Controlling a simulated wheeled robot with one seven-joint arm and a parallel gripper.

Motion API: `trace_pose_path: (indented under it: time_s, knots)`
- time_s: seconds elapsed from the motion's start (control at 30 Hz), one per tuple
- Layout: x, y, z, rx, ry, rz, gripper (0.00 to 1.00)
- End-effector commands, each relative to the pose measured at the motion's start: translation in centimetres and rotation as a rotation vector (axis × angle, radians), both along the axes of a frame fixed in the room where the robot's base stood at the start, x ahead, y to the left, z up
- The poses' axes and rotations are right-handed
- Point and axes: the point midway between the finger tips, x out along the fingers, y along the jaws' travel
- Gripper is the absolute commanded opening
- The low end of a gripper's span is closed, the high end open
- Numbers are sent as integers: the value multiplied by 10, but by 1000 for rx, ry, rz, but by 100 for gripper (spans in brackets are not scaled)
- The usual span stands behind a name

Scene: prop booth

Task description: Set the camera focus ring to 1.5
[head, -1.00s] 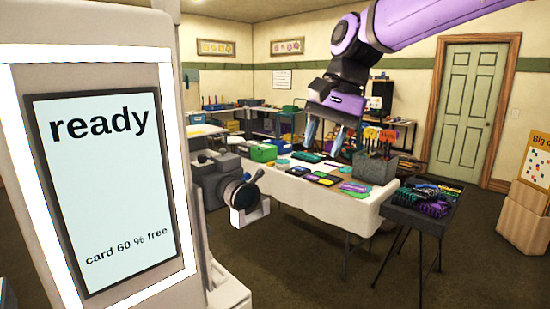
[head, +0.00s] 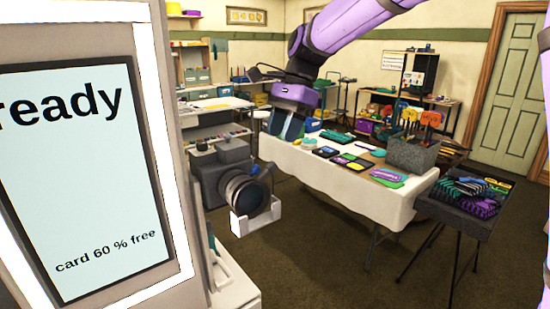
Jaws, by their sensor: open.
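The grey camera (head: 210,170) is mounted beside the lit booth panel, left of centre in the head view. Its lens points toward the lower right. The focus ring (head: 236,190) is a dark band around the lens, with a small handle or tab at its upper right. Any ring markings are too small to read. A white bracket-like piece (head: 264,222) sits below and right of the lens front. My gripper (head: 285,128) hangs from the purple arm with its fingers apart and empty. In the picture it is above and right of the lens, apart from it.
The booth screen (head: 80,170) at left reads "ready" and "card 60 % free". A white-clothed table (head: 375,205) with colourful flat props and a grey box (head: 413,156) stands behind. A tray stand (head: 455,215) is at right. The dark floor in front is clear.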

Motion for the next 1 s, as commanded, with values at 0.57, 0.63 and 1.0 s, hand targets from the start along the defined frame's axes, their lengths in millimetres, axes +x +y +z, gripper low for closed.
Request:
trace_pose_path:
  time_s: [0.57, 0.63, 1.0]
  knots:
    - [-15, 21, -63, 0, 0, 1, 43]
    - [-15, 22, -63, 1, -1, 1, 43]
    - [-15, 21, -63, 1, -1, 1, 1]
